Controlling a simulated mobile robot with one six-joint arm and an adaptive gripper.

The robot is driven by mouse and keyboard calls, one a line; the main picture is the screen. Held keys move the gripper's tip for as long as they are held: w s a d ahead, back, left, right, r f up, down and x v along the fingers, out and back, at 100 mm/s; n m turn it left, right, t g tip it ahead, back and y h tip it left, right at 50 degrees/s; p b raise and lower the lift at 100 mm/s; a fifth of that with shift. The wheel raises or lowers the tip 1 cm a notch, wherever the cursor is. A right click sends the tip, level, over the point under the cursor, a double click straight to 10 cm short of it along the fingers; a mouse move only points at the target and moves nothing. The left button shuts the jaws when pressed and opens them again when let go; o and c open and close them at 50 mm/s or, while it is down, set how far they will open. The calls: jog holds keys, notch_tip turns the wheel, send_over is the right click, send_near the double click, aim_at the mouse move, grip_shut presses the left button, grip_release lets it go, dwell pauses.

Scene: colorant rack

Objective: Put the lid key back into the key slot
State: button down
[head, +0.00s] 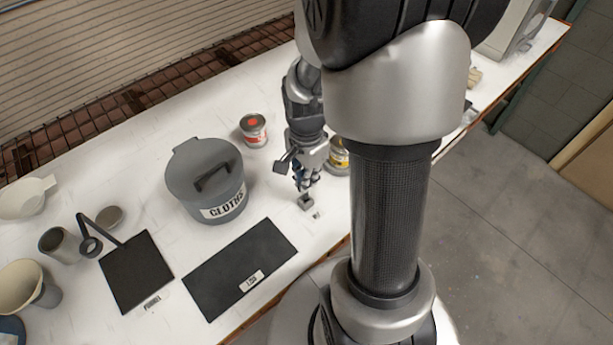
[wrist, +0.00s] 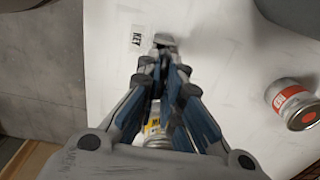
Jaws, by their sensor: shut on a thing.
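My gripper (head: 304,186) points down at the front edge of the white table, just above a small grey block, the key slot (head: 306,204). In the wrist view its fingers (wrist: 164,66) are closed together towards the tips, with the slot block (wrist: 165,39) just beyond them. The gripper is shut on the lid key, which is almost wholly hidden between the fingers. I cannot tell whether the key touches or enters the slot. A white KEY label (wrist: 137,34) lies beside the block; it also shows in the head view (head: 317,214).
A red-labelled can (head: 254,131) and a yellow-labelled can (head: 338,157) stand near my gripper. A grey lidded CLOTHS bin (head: 208,181) is to the left. A black mat (head: 240,268) lies in front, and a second dark mat (head: 136,272) lies further left.

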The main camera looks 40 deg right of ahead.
jog(key=shift+f+b, duration=1.3)
jog(key=shift+f, duration=0.5)
jog(key=c, duration=1.7)
grip_release()
notch_tip(320, 180, up, 12)
jog(key=shift+r, duration=0.1)
jog(key=shift+a+r, duration=0.1)
jog(key=shift+s+a+r+n+t, duration=0.75)
jog(key=shift+s+a+r+n, duration=0.55)
jog(key=shift+s+a+n, duration=1.15)
jog(key=shift+s+a+r+n+t, duration=0.8)
jog(key=shift+s+a+r+n, duration=0.75)
jog(key=shift+n, duration=1.75)
jog(key=shift+s+a+r+n+t, duration=0.75)
jog(key=shift+s+a+r+n, duration=0.5)
jog(key=shift+a+n, duration=1.4)
